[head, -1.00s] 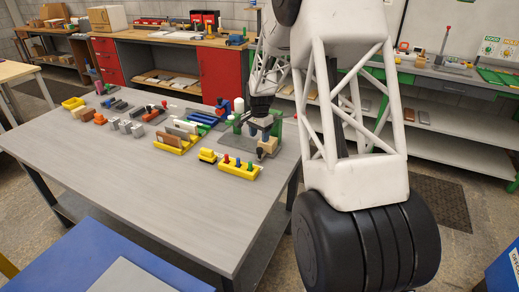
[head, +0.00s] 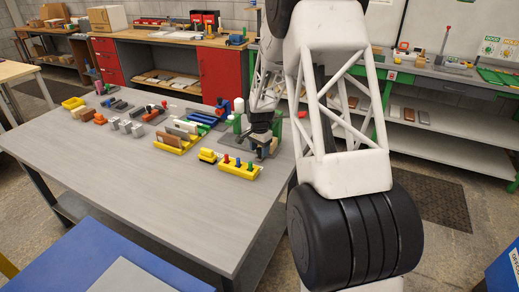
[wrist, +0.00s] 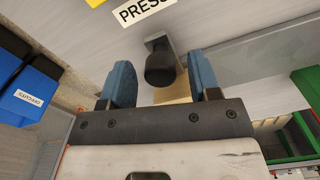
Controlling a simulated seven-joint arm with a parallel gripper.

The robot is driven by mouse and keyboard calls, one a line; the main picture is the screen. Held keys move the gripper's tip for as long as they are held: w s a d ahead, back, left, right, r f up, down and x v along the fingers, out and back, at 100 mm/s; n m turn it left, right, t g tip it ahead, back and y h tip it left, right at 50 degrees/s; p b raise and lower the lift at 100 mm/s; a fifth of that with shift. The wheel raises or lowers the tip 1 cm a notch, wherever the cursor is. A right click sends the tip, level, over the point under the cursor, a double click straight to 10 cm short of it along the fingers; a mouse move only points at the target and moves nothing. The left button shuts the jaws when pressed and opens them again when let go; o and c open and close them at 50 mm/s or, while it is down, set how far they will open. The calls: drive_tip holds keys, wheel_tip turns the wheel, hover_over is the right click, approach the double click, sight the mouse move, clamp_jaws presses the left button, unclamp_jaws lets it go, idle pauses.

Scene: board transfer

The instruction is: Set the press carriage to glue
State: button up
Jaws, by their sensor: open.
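The press fixture on the grey table has green posts (head: 237,124) and a dark grey base, and my arm partly covers it in the head view. In the wrist view a black knob (wrist: 160,66) on a grey bracket stands under a white label reading PRESS (wrist: 145,9). My gripper (wrist: 161,82) is open, with one blue finger on each side of the knob. I cannot tell whether the fingers touch it. In the head view my gripper (head: 264,149) is low at the fixture, its fingers mostly hidden. No glue mark or carriage position can be read.
A yellow tray with coloured pegs (head: 238,170) and a small yellow block (head: 207,155) sit left of the fixture. Holders with boards (head: 175,139) and grey blocks (head: 125,126) stand farther left. The table's front (head: 140,190) is clear.

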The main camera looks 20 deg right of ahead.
drive_tip(key=shift+c, duration=0.4)
clamp_jaws()
drive_tip(key=shift+a, duration=0.1)
drive_tip(key=w+a, duration=1.4)
drive_tip(key=shift+w, duration=0.1)
drive_tip(key=shift+c, duration=0.7)
unclamp_jaws()
drive_tip(key=shift+a, duration=0.1)
drive_tip(key=shift+o, duration=1.1)
drive_tip(key=shift+r, duration=0.1)
